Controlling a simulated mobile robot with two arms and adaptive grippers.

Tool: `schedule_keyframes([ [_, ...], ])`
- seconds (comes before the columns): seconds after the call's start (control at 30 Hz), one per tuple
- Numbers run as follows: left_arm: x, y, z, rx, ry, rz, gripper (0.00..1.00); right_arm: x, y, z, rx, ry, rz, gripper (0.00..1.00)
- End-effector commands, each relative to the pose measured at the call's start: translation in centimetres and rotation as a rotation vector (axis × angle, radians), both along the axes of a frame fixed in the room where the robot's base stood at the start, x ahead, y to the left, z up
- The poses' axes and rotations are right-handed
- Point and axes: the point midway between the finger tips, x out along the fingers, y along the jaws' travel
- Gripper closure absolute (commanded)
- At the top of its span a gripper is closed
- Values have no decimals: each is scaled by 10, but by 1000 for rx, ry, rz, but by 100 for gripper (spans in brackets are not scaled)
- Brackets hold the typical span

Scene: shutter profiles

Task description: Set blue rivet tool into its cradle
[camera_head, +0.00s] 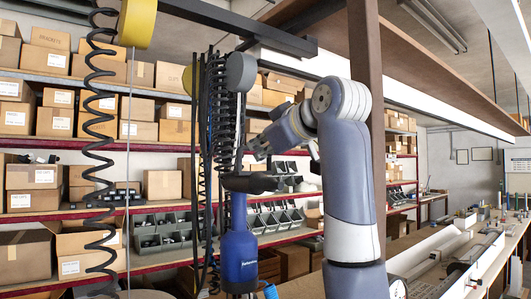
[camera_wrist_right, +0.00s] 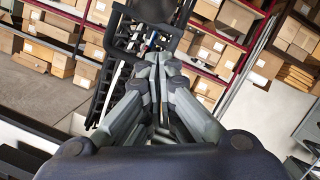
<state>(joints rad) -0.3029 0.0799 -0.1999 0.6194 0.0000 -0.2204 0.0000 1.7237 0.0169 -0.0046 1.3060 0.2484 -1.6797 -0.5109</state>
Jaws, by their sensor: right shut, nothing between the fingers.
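The blue rivet tool (camera_head: 238,258) hangs upright in the head view, body down. Its upper end meets a black holder piece (camera_head: 250,183), which looks like the cradle; I cannot tell how fully the tool sits in it. My right gripper (camera_head: 262,148) is just above and to the right of this piece, apart from the blue body. In the right wrist view its fingers (camera_wrist_right: 160,62) are shut together with nothing between them, and a black frame (camera_wrist_right: 182,42) lies just beyond the tips. My left gripper is not in view.
Black coiled hoses (camera_head: 103,150) and cables hang left of and above the tool. A brown post (camera_head: 366,40) stands behind my right arm. Shelves with cardboard boxes (camera_head: 163,184) and grey bins fill the back. A workbench (camera_head: 470,250) runs along the right.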

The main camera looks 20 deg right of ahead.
Motion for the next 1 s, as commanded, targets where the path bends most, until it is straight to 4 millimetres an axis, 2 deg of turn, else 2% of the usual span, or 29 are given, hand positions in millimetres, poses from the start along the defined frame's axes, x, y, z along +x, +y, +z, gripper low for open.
schedule_keyframes([
  [0.03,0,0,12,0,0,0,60,10,3,2,0,6,1,100],
  [0.2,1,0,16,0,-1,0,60,13,-7,-20,1,1,-1,100],
  [0.43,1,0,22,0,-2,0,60,15,-14,-35,1,2,0,100],
  [1.0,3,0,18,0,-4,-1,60,15,-15,-44,0,1,0,100],
])
